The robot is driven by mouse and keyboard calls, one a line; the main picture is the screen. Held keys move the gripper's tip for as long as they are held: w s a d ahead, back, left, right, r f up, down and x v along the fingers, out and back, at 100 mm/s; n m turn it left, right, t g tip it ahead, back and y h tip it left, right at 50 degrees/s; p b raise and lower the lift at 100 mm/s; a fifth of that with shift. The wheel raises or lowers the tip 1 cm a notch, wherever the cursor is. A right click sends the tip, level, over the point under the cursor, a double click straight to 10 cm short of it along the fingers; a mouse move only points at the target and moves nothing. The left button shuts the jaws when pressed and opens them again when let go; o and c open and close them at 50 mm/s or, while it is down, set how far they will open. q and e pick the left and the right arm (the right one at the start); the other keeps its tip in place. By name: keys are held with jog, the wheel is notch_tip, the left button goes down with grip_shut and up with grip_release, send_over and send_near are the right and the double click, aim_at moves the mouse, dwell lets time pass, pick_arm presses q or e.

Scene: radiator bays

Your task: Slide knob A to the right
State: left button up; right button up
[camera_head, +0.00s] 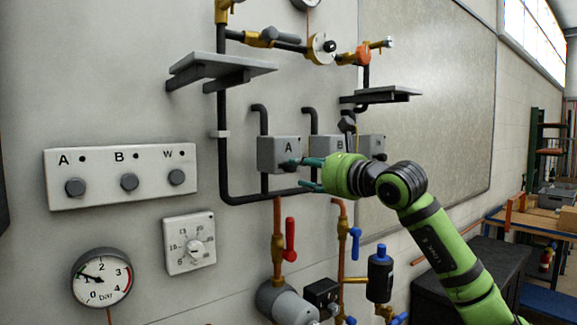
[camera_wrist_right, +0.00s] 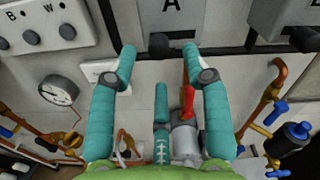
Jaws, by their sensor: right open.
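The grey box marked A (camera_head: 279,148) is on the wall, with its dark knob A (camera_head: 288,166) low on its front. In the right wrist view knob A (camera_wrist_right: 159,45) shows under the letter A, between the tips of my two teal fingers. My right gripper (camera_head: 305,174) is open in front of the box; it also shows in the right wrist view (camera_wrist_right: 160,52). The fingers stand on either side of the knob; I cannot tell whether either touches it. My left gripper is not in view.
Box B (camera_head: 333,148) and another box stand to the right along a dark pipe. A white panel (camera_head: 120,172) with knobs marked A, B and W is at left, above a pressure gauge (camera_head: 101,277) and a dial (camera_head: 190,243). A red-handled valve (camera_head: 290,239) is below.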

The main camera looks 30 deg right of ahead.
aim_at(293, 167)
jog(key=w, duration=0.1)
jog(key=w+p, duration=0.1)
jog(key=w, duration=0.1)
jog(key=w+p, duration=0.1)
jog(key=shift+w+a+r, duration=0.15)
jog(key=shift+a, duration=0.2)
jog(key=shift+w+f+p, duration=0.2)
jog(key=shift+w+p, duration=0.15)
jog(key=shift+w, duration=0.3)
grip_shut()
